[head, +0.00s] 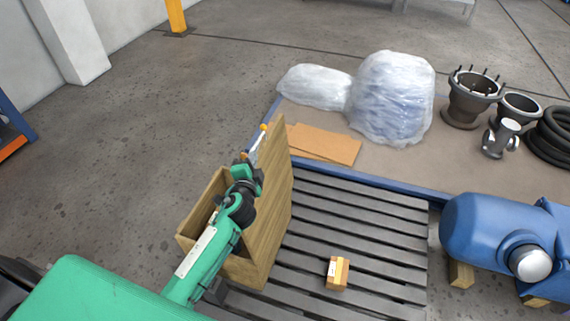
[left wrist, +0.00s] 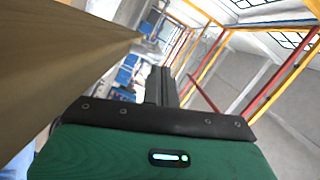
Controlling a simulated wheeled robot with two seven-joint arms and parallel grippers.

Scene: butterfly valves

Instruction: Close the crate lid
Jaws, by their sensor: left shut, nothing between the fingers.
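The wooden crate (head: 190,236) stands on the slatted pallet, its top open and partly hidden by my left arm. Its lid (head: 277,200) stands up as a tall wooden panel at the crate's right side. My left gripper (head: 261,134) is shut and empty, near the upper part of the lid on its crate-facing side. I cannot tell whether it touches the lid. In the left wrist view, the shut dark fingers (left wrist: 165,85) point away from the green gripper body, and a wooden board, likely the lid (left wrist: 60,55), fills the upper left. My right gripper is not in view.
A small cardboard box (head: 338,273) lies on the pallet (head: 385,235) right of the lid. A blue machine (head: 500,235) is at the right. Behind are flat cardboard (head: 325,145), plastic-wrapped bundles (head: 392,98) and dark valve parts (head: 470,98). The floor at left is clear.

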